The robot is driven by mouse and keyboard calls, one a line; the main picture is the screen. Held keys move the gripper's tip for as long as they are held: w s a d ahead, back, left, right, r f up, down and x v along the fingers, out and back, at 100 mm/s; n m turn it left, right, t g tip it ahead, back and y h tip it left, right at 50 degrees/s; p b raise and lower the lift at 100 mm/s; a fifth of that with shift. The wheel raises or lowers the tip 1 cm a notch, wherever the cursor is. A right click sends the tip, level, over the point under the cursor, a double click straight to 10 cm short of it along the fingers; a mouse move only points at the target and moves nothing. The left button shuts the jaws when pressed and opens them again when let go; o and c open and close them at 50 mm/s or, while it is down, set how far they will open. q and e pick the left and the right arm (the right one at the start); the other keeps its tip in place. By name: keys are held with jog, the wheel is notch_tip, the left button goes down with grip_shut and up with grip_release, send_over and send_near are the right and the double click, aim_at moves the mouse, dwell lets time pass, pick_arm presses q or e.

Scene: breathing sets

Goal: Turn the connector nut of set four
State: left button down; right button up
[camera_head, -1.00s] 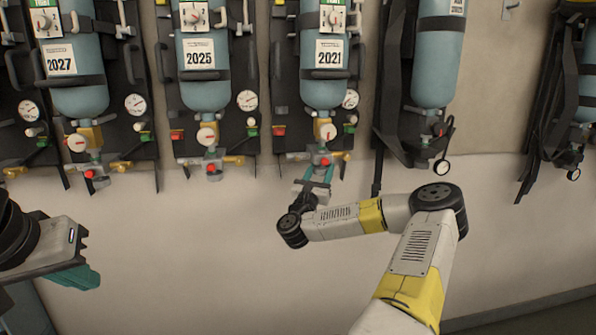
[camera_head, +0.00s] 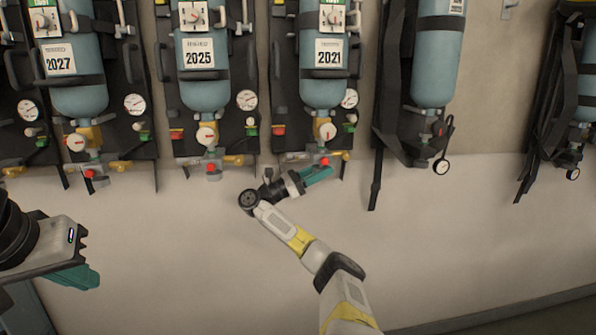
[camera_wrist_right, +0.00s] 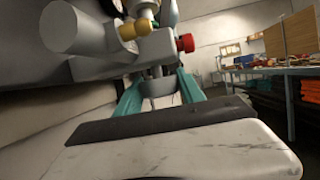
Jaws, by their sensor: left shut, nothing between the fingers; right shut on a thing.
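The breathing set labelled 2021 (camera_head: 321,90) hangs upright on the wall, with a valve and red knob (camera_head: 325,160) at its lower end. No set number is readable, so I cannot tell which is set four. My right gripper (camera_head: 326,172) is just under this valve, coming in from the lower left. In the right wrist view its teal fingers (camera_wrist_right: 159,94) are shut on a grey connector nut (camera_wrist_right: 160,89) below the valve block, beside the red knob (camera_wrist_right: 185,43). My left gripper (camera_head: 84,277) is shut and empty at the lower left, away from the sets.
Sets labelled 2025 (camera_head: 204,85) and 2027 (camera_head: 76,85) hang to the left, another cylinder (camera_head: 436,60) to the right. Hanging black straps (camera_head: 376,185) are right of my right gripper. The wall (camera_head: 200,260) below is bare. The right wrist view shows a bench (camera_wrist_right: 285,70) far off.

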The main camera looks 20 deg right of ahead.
jog(key=m+g+y, duration=0.1)
jog(key=m+g, duration=0.1)
jog(key=g, duration=0.1)
jog(key=m+g+y, duration=0.1)
jog(key=m+g, duration=0.1)
jog(key=g, duration=0.2)
jog(key=shift+a+r+g+y, duration=0.1)
jog(key=shift+g+y, duration=0.2)
jog(key=shift+m+g+y, duration=0.3)
jog(key=shift+g, duration=0.2)
jog(key=shift+r+m+g, duration=0.2)
jog(key=shift+m+g, duration=0.1)
jog(key=shift+g, duration=0.1)
jog(key=o, duration=1.4)
jog(key=shift+c, duration=0.2)
jog(key=shift+f, duration=0.1)
jog(key=shift+f, duration=0.1)
